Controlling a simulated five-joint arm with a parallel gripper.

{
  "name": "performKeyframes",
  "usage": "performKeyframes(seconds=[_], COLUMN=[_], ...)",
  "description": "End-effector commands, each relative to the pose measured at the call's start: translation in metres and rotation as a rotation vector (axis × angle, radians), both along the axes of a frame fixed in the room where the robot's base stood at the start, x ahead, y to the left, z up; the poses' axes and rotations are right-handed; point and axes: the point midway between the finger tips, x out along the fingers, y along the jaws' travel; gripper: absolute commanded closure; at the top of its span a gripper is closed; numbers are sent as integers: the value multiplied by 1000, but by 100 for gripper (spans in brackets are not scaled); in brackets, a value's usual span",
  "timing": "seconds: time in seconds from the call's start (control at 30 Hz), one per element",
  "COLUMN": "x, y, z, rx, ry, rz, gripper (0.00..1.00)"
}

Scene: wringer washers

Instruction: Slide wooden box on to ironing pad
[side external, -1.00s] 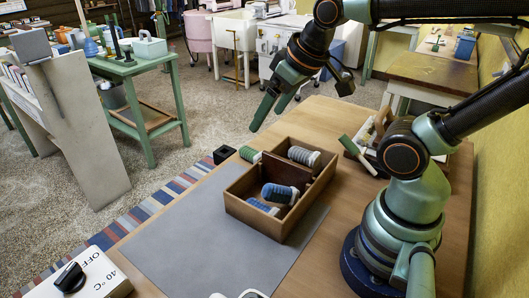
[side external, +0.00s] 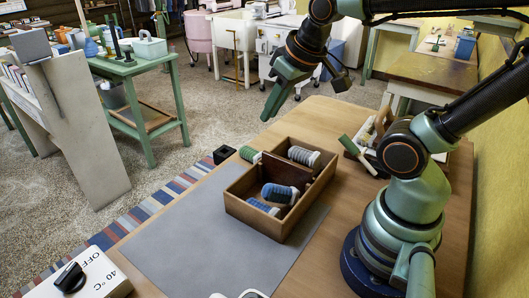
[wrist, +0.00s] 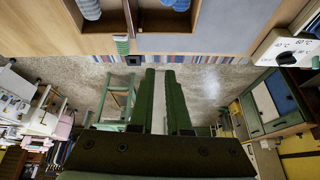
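The wooden box (side external: 252,219) is open-topped with a dark divider and holds several blue and grey spools. In the side view it sits across the far edge of the flat grey ironing pad (side external: 205,250), partly on the pad and partly on bare tabletop. In the wrist view, part of the box shows at the top, with the pad (wrist: 225,25) to its right. My gripper (side external: 268,115) is in the air beyond the table's far edge, clear of the box. In the wrist view its two green fingers (wrist: 160,75) stand slightly apart with nothing between them.
A green spool (side external: 250,154) and a small black block (side external: 224,154) stand by the table's far edge. A tray with a green-handled brush (side external: 352,149) is at the back right. A white panel with a black knob (side external: 100,272) is at the front left. The near pad area is clear.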

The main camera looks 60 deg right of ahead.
Motion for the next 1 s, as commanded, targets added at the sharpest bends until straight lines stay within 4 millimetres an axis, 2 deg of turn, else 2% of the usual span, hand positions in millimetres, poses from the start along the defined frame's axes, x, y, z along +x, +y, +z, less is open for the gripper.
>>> performKeyframes(seconds=[0.17,0.33,0.47,0.6,0.7,0.83,1.0], x=[18,28,28,19,9,-1,-5], y=[-51,-113,-163,-214,-242,-265,-273], z=[-8,-24,-42,-67,-83,-97,-106], rx=[76,163,229,294,330,361,373], ry=[94,179,239,294,323,345,354], rz=[-304,-648,-914,-1180,-1332,-1457,-1509], gripper=[100,100,100,100,100,100,100])
